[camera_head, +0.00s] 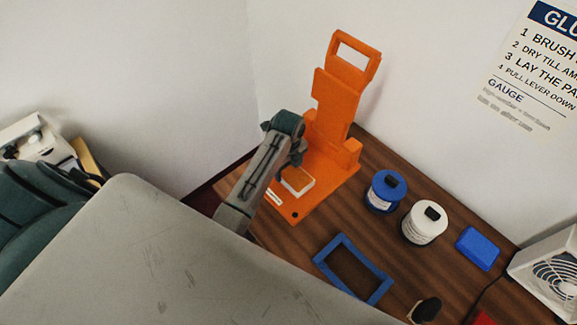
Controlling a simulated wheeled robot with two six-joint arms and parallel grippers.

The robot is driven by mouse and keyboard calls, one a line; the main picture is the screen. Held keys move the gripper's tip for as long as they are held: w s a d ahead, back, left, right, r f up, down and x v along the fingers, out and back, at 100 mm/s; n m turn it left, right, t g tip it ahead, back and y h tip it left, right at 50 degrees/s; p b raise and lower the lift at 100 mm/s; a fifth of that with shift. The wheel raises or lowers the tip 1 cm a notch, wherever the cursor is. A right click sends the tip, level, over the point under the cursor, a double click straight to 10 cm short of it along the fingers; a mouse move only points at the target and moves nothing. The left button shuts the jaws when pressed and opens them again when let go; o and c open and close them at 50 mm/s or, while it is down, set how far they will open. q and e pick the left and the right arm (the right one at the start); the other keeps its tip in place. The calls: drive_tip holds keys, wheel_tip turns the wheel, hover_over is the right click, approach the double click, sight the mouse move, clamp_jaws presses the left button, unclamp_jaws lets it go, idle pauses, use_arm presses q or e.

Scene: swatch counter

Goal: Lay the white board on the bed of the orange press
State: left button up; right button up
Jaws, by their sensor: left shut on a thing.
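The orange press (337,108) stands at the back of the wooden counter, its lever arm raised and its flat bed toward me. The small white board (298,181) is over the bed, partly hidden by my left arm. I cannot tell whether it touches the bed. My left gripper (297,163) points down at the board and is shut on it; its fingertips are mostly hidden. My right gripper is out of view.
A blue-lidded jar (386,190), a white jar (424,222), a blue block (478,248) and an empty blue frame (352,269) are right of the press. A dark object (426,310) is at the front, a white fan (550,275) far right. A wall sign (530,70) hangs behind.

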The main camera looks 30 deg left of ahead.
use_arm(q)
drive_tip(key=shift+f, duration=0.1)
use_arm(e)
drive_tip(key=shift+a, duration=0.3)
use_arm(q)
drive_tip(key=shift+f, duration=0.35)
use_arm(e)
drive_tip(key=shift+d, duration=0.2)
use_arm(q)
drive_tip(key=o, duration=1.1)
drive_tip(key=shift+o, duration=0.2)
